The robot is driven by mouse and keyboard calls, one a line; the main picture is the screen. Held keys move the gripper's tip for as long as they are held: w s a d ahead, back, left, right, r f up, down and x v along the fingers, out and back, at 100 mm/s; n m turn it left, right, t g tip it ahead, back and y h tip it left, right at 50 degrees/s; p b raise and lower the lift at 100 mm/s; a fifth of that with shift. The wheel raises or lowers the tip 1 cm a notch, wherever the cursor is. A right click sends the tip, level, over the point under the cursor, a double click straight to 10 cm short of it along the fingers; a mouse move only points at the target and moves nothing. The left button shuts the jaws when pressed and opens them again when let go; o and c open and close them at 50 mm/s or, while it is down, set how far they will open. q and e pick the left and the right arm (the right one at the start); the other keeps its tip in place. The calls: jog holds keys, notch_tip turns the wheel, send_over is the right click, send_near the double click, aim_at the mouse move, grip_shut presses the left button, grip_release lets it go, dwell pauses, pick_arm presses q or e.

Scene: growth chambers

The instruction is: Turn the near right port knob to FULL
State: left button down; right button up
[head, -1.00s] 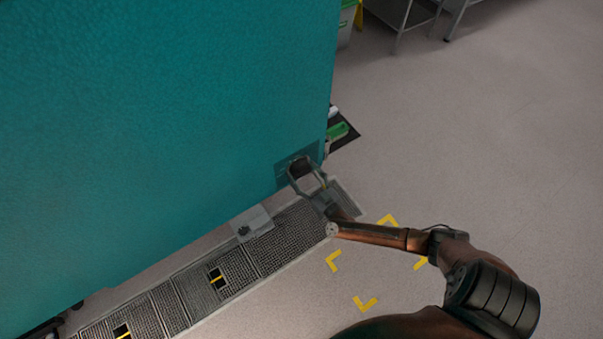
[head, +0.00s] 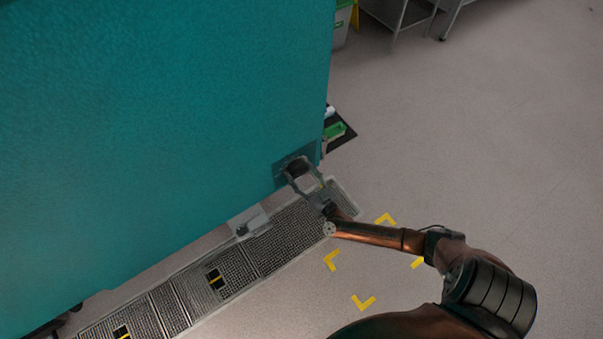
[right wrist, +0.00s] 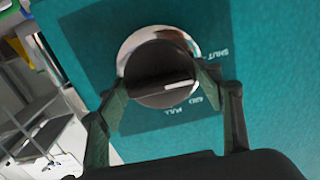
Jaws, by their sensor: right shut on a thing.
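The port knob (head: 297,168) is a dark round knob on a darker plate at the lower right corner of the teal chamber wall (head: 160,130). In the right wrist view the knob (right wrist: 150,62) sits in a bright metal ring, with a white pointer mark on its face. Printed words SHUT, a small middle label and FULL curve around its right and lower side. The mark points right, toward the side between SHUT and the middle label. My right gripper (head: 302,174) is shut on the knob, one finger on each side. My left gripper is not in view.
A grated floor strip (head: 285,237) runs along the chamber's foot, with a small grey bracket (head: 250,222) beside it. Yellow corner marks (head: 363,302) lie on the open floor at right. A green item (head: 334,131) on a dark mat and a metal rack (head: 400,18) stand beyond.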

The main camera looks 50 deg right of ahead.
jog(key=shift+r+m+p, duration=0.15)
jog(key=shift+m+p, duration=0.7)
jog(key=shift+m, duration=0.05)
jog(key=shift+m+p, duration=0.3)
jog(key=shift+m, duration=0.5)
jog(key=shift+f+m, duration=0.2)
jog(key=shift+m, duration=0.3)
jog(key=m, duration=0.4)
jog(key=shift+f+b, duration=0.1)
jog(key=shift+b, duration=0.2)
jog(key=m, duration=0.4)
jog(key=shift+b, duration=0.3)
jog(key=shift+m, duration=0.8)
jog(key=shift+m+b, duration=0.4)
jog(key=shift+m, duration=0.7)
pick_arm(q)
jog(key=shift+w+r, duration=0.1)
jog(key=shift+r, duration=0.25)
pick_arm(e)
jog(key=shift+m, duration=0.6)
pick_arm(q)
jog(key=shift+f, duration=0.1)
pick_arm(e)
jog(key=shift+m, duration=0.3)
